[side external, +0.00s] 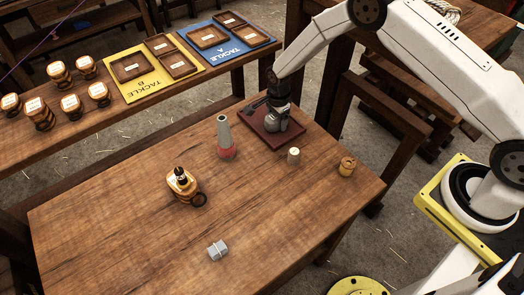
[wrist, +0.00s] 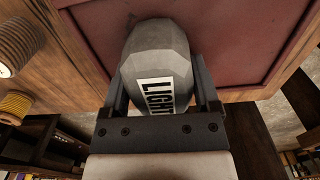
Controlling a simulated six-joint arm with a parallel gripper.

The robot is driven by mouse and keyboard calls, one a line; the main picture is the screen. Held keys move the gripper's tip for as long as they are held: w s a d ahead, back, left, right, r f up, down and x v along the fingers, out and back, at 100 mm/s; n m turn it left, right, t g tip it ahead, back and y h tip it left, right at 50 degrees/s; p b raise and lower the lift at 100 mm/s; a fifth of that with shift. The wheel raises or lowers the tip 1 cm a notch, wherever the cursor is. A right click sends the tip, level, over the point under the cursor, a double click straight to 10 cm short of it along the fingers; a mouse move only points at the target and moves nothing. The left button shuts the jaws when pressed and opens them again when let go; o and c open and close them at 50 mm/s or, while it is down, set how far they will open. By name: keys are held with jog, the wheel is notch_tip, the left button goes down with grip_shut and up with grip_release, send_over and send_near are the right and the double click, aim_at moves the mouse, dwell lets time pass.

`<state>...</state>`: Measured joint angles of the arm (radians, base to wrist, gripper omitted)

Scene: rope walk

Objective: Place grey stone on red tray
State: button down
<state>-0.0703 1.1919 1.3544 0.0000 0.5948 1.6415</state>
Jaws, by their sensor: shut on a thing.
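The grey stone (wrist: 157,55) is a faceted block with a white label reading "LIGHT" in the wrist view. My gripper (wrist: 160,95) is shut on it, with one finger on each side. In the side external view the stone (side external: 274,121) shows under my gripper (side external: 279,106), over the red tray (side external: 285,141). The dark red tray with a raised rim also fills the background of the wrist view (wrist: 235,40). I cannot tell whether the stone touches the tray floor.
A striped jar (side external: 182,185) and a grey block (side external: 218,250) are farther off. The front table is mostly clear.

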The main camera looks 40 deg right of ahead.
grip_release()
jog(key=shift+f, duration=0.1)
jog(key=shift+r, duration=6.15)
